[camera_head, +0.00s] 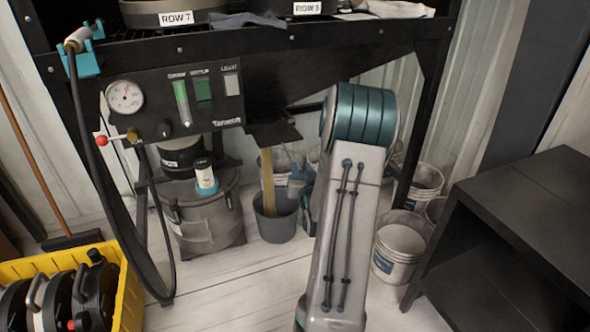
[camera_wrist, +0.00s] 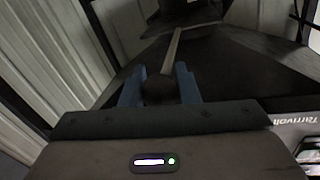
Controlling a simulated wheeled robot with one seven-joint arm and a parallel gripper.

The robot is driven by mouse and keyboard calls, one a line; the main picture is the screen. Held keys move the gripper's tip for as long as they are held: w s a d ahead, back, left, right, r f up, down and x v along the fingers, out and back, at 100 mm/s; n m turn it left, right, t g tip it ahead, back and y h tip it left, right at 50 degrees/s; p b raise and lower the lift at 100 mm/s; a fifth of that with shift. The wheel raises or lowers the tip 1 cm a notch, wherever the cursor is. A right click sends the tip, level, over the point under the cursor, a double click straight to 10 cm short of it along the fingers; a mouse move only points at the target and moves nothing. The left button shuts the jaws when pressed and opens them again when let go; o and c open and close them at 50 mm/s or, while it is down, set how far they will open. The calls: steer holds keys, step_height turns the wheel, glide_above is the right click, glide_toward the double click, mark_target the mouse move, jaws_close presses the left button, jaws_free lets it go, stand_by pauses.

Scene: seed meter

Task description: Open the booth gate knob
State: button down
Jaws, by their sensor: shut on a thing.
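The dark round knob (camera_wrist: 160,91) sits between the two blue fingers of my gripper (camera_wrist: 158,76) in the wrist view. The gripper is shut on it. A pale rod (camera_wrist: 172,50) runs from the knob towards a dark sloping surface. In the head view my arm hides the knob and most of the gripper. The black booth (camera_head: 330,45) stands behind my arm, with a dark chute (camera_head: 272,132) beneath it. A tan column (camera_head: 267,180) reaches from under the chute into a grey bucket (camera_head: 276,227); it looks like falling seed.
A control panel (camera_head: 150,103) with a gauge is left of the chute. A grey canister (camera_head: 205,215) stands below it. White buckets (camera_head: 398,255) are behind my arm. A yellow crate (camera_head: 128,300) is front left, a dark shelf (camera_head: 530,205) at right.

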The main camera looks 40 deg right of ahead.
steer(key=c, duration=1.1)
jaws_free()
steer(key=p+v, duration=0.4)
steer(key=v, duration=0.4)
steer(key=shift+s+a+r+p, duration=0.15)
steer(key=shift+s+r+p, duration=0.15)
steer(key=shift+p, duration=0.1)
steer(key=shift+s+p, duration=0.2)
steer(key=shift+p, duration=0.75)
